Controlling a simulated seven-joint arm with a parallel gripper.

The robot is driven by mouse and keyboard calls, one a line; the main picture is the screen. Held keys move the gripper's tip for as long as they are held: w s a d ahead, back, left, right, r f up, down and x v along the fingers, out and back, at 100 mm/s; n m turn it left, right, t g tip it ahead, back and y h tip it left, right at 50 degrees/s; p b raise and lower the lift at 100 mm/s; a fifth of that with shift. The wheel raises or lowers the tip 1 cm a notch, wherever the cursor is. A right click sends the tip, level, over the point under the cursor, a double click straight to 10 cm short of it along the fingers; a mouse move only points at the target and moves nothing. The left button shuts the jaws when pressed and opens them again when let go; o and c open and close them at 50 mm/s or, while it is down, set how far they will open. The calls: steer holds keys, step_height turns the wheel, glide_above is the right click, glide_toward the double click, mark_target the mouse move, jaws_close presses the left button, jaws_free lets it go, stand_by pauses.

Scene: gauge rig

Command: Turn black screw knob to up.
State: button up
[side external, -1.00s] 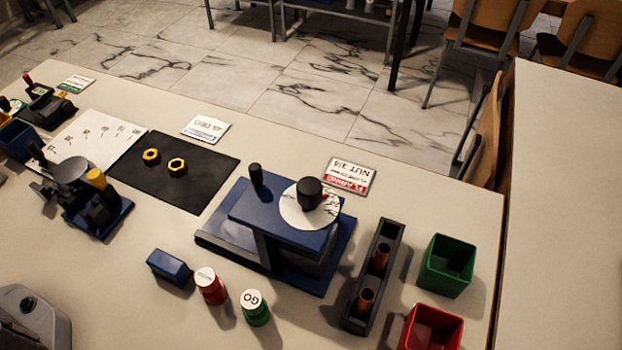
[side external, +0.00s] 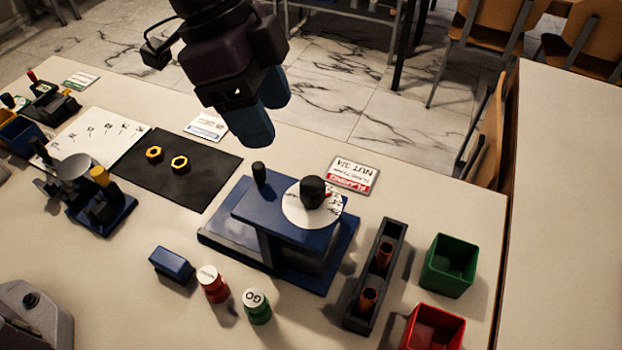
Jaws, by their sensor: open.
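The black screw knob (side external: 312,191) sits on a white round dial (side external: 298,215) on top of the blue gauge rig (side external: 262,209). A small red mark shows at the knob's right side. A smaller black post (side external: 260,174) stands at the rig's left end. My gripper (side external: 262,115) is open and empty, with blue fingers pointing down. It is in the air above and to the left of the knob in the picture, apart from it. The dial's markings are too small to read.
A dark rack (side external: 376,275) with copper-coloured pieces stands right of the rig, beside a green bin (side external: 448,265) and a red bin (side external: 434,328). Red and green cylinders (side external: 257,307) and a blue block (side external: 171,265) stand in front. A black mat (side external: 205,185) holds two yellow nuts.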

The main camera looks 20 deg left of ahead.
mark_target(312, 184)
steer(key=shift+m, duration=0.8)
steer(key=x, duration=1.2)
steer(key=shift+w+d, duration=0.25)
steer(key=shift+d, duration=0.2)
steer(key=c, duration=0.9)
